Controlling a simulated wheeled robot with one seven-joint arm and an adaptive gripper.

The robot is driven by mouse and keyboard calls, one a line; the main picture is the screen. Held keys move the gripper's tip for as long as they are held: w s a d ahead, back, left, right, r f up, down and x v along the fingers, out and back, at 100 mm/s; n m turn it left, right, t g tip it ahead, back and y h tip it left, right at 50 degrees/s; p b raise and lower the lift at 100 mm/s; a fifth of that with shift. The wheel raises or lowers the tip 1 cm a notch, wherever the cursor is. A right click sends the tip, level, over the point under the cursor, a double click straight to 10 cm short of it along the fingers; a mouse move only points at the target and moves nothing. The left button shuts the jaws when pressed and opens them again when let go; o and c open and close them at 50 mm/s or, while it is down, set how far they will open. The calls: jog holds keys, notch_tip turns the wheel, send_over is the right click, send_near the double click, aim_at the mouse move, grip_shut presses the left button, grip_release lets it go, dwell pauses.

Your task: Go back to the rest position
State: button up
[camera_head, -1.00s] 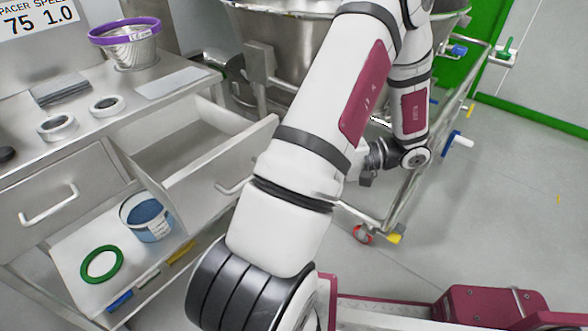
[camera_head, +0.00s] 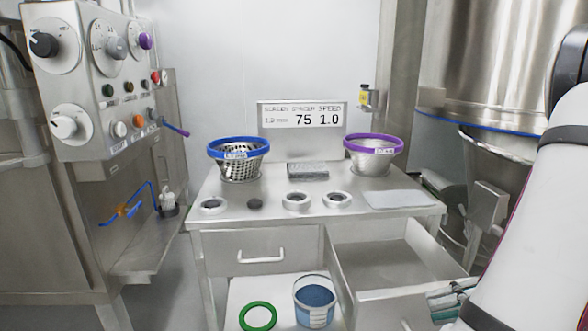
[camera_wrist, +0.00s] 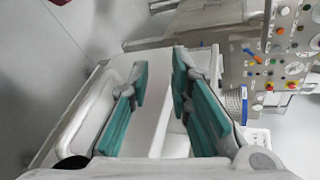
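My gripper (camera_wrist: 160,72) shows in the wrist view with its two teal-padded fingers apart and nothing between them. In the head view part of my gripper (camera_head: 452,299) shows at the lower right, by the front right corner of the pulled-out drawer (camera_head: 395,272). My white arm covers the right edge of that view. The drawer looks empty. In the wrist view a pale drawer or bench surface lies beyond the fingers; I cannot tell if they touch it.
The steel bench (camera_head: 260,212) holds a blue-rimmed basket (camera_head: 240,165), a purple-rimmed basket (camera_head: 374,162) and several rings. A blue-filled tub (camera_head: 316,308) and green ring (camera_head: 258,317) sit on the lower shelf. A control panel (camera_head: 105,80) stands left, a large steel vessel (camera_head: 478,85) right.

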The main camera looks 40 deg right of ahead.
jog(key=w+a+r+n+g, duration=0.3)
jog(key=a+g, duration=0.1)
jog(key=a, duration=0.3)
jog(key=w+a+r+n+g, duration=0.25)
jog(key=w+a+g, duration=0.2)
jog(key=a, duration=0.25)
jog(key=s+a+r+n+h, duration=0.2)
jog(key=s+a+n+h, duration=0.5)
jog(key=a+h, duration=0.4)
notch_tip(320, 180, up, 25)
jog(key=t+y+p, duration=0.1)
jog(key=t+p, duration=0.1)
jog(key=p, duration=2.1)
jog(key=shift+w+a+t, duration=0.25)
jog(key=shift+w+t, duration=0.05)
jog(key=shift+t, duration=0.05)
